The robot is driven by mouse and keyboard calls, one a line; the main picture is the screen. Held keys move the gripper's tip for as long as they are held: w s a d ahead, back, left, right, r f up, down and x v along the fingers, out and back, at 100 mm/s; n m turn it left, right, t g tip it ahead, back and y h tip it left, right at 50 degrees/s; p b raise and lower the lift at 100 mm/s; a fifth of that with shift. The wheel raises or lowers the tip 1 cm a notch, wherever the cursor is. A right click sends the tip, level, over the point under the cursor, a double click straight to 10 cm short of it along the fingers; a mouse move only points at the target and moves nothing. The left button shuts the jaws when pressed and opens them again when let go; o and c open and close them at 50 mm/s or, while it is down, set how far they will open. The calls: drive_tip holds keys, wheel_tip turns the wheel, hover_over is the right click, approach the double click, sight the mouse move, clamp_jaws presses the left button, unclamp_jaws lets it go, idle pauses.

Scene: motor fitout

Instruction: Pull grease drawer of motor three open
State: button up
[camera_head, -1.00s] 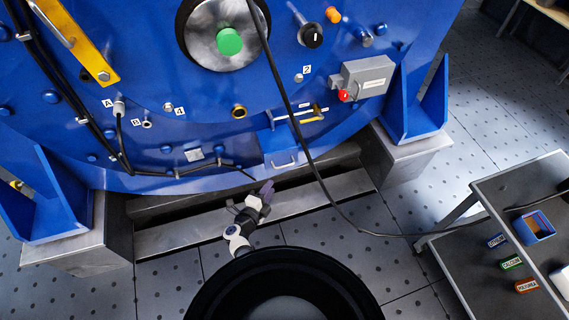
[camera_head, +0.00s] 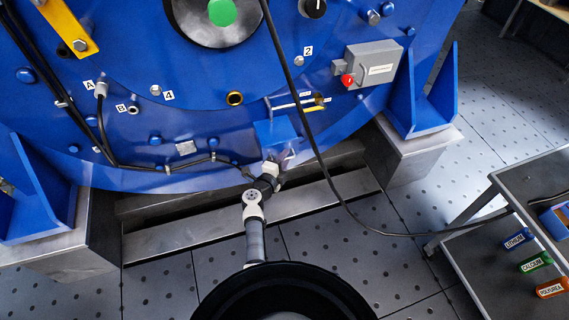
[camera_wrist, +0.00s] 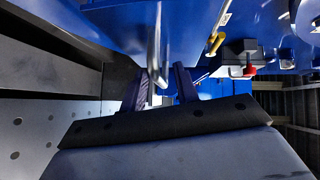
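The blue grease drawer (camera_head: 276,136) sits low at the front of the blue motor (camera_head: 205,120). Its metal handle is mostly hidden by my arm in the head view. My gripper (camera_head: 284,160) is at the lower part of the drawer front. In the wrist view, the bright metal handle bar (camera_wrist: 155,45) stands between the two dark fingers of my gripper (camera_wrist: 162,86), closer to the left finger. The fingers are apart, with a gap beside the bar. No motor number can be read.
A black cable (camera_head: 300,125) hangs just right of the drawer. A grey box with a red knob (camera_head: 369,67) is up and right. A cart (camera_head: 535,200) with labelled grease cartridges stands at right.

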drive_tip(key=shift+w+d, duration=0.15)
drive_tip(key=shift+w, duration=0.05)
clamp_jaws()
idle(0.3)
